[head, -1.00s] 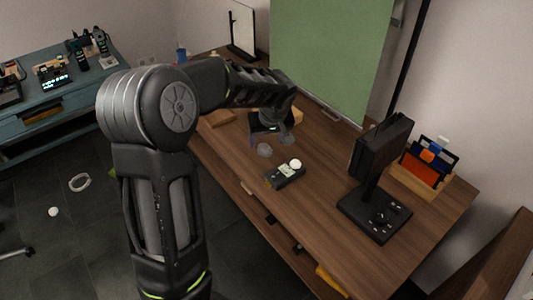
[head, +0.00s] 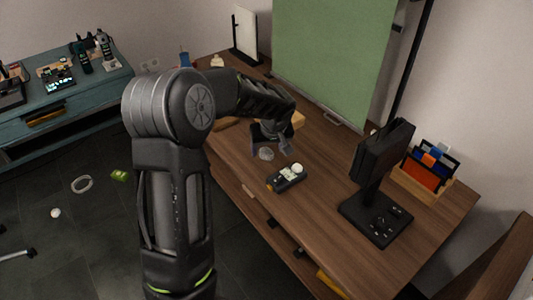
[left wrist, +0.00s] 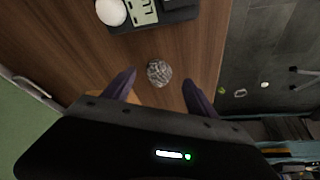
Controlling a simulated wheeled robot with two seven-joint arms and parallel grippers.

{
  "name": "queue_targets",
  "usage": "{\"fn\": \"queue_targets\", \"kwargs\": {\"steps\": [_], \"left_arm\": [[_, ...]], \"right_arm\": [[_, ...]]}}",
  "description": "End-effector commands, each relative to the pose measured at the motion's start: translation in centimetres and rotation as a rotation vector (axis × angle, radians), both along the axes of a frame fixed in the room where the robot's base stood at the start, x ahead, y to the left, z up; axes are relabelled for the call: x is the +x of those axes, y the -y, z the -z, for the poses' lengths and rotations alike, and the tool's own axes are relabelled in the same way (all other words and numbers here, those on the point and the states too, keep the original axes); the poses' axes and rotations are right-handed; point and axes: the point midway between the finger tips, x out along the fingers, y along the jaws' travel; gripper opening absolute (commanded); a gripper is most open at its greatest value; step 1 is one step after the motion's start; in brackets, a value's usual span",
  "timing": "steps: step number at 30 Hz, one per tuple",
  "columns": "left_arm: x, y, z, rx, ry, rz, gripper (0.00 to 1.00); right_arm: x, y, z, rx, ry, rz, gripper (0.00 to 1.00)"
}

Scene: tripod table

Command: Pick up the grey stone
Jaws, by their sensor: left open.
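The grey stone (head: 266,154) is a small, rough, light-grey lump on the wooden table. It also shows in the left wrist view (left wrist: 159,73), near the middle. My left gripper (head: 270,147) hangs over the table at the stone, fingers pointing down. In the left wrist view the two dark fingers (left wrist: 158,86) are apart, with the stone between and slightly beyond their tips. I see no contact with it. My right gripper is in neither view.
A dark device with a display (head: 286,178) and a white ball (head: 298,168) sit close to the stone. A black stand (head: 375,219) and a wooden organizer (head: 422,187) are to the right. A green panel (head: 333,58) rises behind. The table front is mostly clear.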

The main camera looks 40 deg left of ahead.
Motion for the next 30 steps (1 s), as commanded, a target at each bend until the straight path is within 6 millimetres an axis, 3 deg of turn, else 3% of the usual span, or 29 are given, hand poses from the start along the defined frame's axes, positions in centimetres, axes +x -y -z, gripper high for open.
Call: {"fn": "queue_targets", "kwargs": {"steps": [6,9,26,30], "left_arm": [[0.9,-1.0,2.9,0.0,-0.003,-0.002,0.67],[1.1,-1.1,3.4,0.001,-0.001,0.0,0.67],[1.1,-1.1,3.4,0.0,0.0,-0.001,0.67],[1.1,-1.1,3.3,0.0,0.0,-0.001,0.57]], "right_arm": [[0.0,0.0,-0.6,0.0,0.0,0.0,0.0],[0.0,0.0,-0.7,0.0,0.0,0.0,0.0],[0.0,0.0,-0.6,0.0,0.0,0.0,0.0],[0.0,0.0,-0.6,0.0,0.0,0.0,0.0]]}}
